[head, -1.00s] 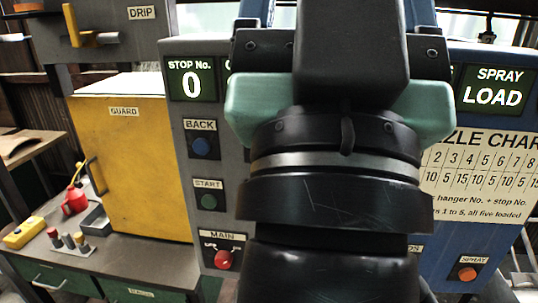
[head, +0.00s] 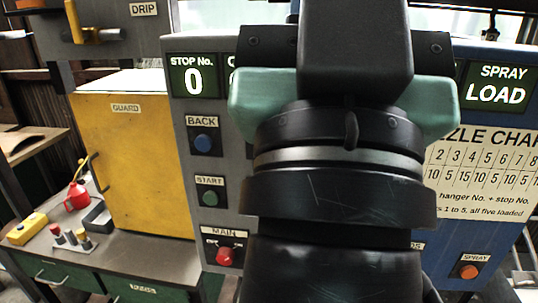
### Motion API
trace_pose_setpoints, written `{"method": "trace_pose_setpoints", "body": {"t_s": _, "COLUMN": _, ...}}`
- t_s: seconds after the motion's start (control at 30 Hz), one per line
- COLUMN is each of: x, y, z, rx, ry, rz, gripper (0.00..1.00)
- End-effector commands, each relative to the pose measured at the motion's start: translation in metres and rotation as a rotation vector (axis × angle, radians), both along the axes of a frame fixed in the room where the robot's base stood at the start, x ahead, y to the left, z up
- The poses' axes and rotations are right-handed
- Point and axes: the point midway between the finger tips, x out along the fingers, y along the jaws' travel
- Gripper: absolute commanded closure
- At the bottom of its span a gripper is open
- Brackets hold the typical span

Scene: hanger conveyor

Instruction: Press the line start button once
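The green start button (head: 209,198) sits on the grey control panel (head: 186,132) under a START label, to the left of my arm. My gripper (head: 345,100) is in front of the panels, seen from behind. Its teal part sticks out on both sides of my dark wrist. The fingertips are hidden behind my own arm, so I cannot tell whether they are open or shut. The stop display (head: 194,76) above reads 0. I cannot see any contact with the start button.
A blue back button (head: 203,142) is above the start button and a red main switch (head: 225,256) below it. A blue panel on the right has an orange spray button (head: 467,271) and a LOAD display (head: 494,85). A yellow guard box (head: 135,165) stands at left.

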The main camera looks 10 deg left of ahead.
Motion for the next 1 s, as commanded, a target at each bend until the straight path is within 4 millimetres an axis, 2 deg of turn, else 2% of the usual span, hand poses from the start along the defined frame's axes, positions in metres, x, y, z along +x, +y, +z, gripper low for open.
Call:
{"method": "trace_pose_setpoints", "body": {"t_s": 0.03, "x": -0.0001, "y": 0.0, "z": 0.0001, "rx": 0.0, "ry": 0.0, "rz": 0.0, "gripper": 0.93}}
{"method": "trace_pose_setpoints", "body": {"t_s": 0.1, "x": 0.0, "y": 0.0, "z": 0.0, "rx": 0.0, "ry": 0.0, "rz": 0.0, "gripper": 1.0}}
{"method": "trace_pose_setpoints", "body": {"t_s": 1.0, "x": -0.0001, "y": 0.0, "z": 0.0001, "rx": 0.0, "ry": 0.0, "rz": 0.0, "gripper": 1.0}}
